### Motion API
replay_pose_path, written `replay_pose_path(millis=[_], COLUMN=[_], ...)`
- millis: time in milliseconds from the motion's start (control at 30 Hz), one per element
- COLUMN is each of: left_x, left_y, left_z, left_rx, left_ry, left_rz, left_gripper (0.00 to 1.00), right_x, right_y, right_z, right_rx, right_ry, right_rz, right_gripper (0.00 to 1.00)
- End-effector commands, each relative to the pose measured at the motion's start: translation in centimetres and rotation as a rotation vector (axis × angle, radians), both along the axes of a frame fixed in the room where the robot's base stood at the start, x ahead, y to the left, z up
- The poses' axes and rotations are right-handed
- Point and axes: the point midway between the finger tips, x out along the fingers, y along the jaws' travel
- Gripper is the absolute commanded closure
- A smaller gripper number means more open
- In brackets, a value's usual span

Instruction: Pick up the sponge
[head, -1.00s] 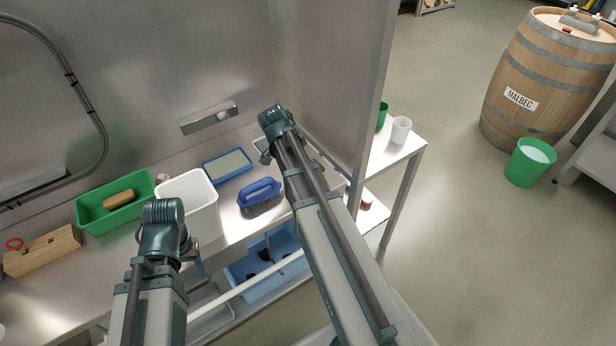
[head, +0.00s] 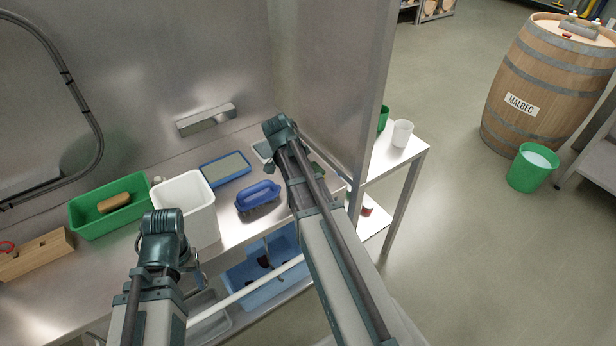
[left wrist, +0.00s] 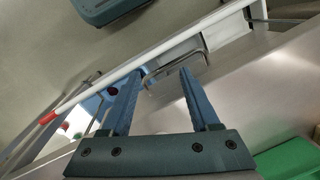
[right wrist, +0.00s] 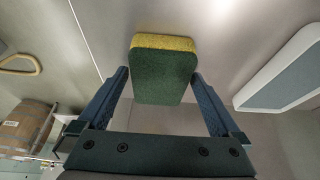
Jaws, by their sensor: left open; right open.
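The sponge (right wrist: 163,72), green with a yellow layer, lies on the steel surface in the right wrist view. My right gripper (right wrist: 160,76) is open, with its fingers on either side of the sponge's near part. A gap shows on each side, so I see no grip. In the head view my right arm hides most of that spot, and the right fingers are not clear there. My left gripper (left wrist: 158,74) is open and empty in the left wrist view, over the counter's front edge.
On the counter (head: 95,270) stand a green tub (head: 88,222) holding a tan block, a white bin (head: 186,205), a blue-handled brush (head: 258,198) and a blue-rimmed tray (head: 226,168). A steel partition (head: 330,90) rises right of my right arm.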

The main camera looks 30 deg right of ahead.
Motion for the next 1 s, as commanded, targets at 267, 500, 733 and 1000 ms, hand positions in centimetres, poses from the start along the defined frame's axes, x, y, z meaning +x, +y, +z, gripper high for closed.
replay_pose_path(millis=[267, 500, 733, 1000], left_x=[0.00, 0.00, 0.00, 0.00], left_y=[0.00, 0.00, 0.00, 0.00], left_z=[-0.07, -0.07, -0.07, 0.20], left_rx=[0.000, 0.000, 0.000, 0.000], left_ry=[0.000, 0.000, 0.000, 0.000], left_rz=[0.000, 0.000, 0.000, 0.000], left_gripper=[0.38, 0.38, 0.38, 0.38], right_x=[0.00, 0.00, 0.00, 0.00], right_y=[0.00, 0.00, 0.00, 0.00], right_z=[-0.08, -0.08, -0.08, 0.21], right_rx=[0.000, 0.000, 0.000, 0.000], right_ry=[0.000, 0.000, 0.000, 0.000], right_rz=[0.000, 0.000, 0.000, 0.000], right_gripper=[0.00, 0.38, 0.71, 0.72])
